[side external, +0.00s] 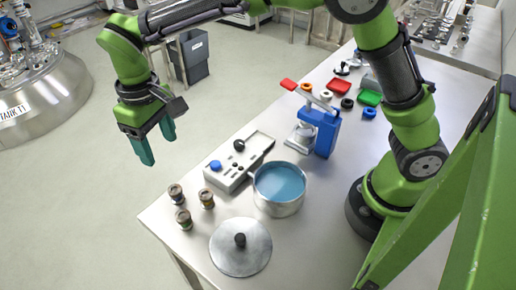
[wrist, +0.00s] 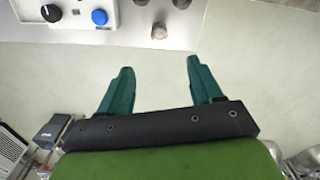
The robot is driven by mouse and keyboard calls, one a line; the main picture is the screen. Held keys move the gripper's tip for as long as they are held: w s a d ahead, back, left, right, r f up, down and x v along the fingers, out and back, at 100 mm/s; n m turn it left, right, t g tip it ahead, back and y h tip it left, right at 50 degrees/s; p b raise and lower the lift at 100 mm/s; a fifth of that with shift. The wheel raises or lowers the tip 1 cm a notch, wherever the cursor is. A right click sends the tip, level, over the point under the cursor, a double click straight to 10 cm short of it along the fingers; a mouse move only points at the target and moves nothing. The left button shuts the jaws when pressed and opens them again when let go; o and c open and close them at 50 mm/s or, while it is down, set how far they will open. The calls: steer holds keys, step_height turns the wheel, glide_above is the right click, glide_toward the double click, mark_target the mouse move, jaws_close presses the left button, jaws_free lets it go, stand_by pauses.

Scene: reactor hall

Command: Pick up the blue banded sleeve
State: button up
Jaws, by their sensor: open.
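Three small banded sleeves stand upright on the table's near left corner: a back one (side external: 175,193), a right one (side external: 206,198) and a front one (side external: 183,218). I cannot tell which has the blue band. In the wrist view, a sleeve (wrist: 159,32) shows ahead of the fingers, with two others (wrist: 182,3) (wrist: 141,2) cut by the top edge. My gripper (side external: 154,148) is open and empty, pointing down beyond the table's left edge, up and left of the sleeves. Its teal fingers (wrist: 159,68) are apart over bare floor in the wrist view.
A control box (side external: 238,163) with a blue button lies right of the sleeves. A pot of blue liquid (side external: 279,205) and a round lid (side external: 240,263) stand close by. A blue press (side external: 322,130), coloured rings and trays are further back. Space above the sleeves is clear.

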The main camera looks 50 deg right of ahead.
mark_target(174, 189)
step_height(174, 189, down, 16)
steer(key=shift+d+f, duration=0.1)
steer(key=shift+f, duration=0.1)
stand_by(0.4)
steer(key=shift+w, duration=0.1)
steer(key=c, duration=1.2)
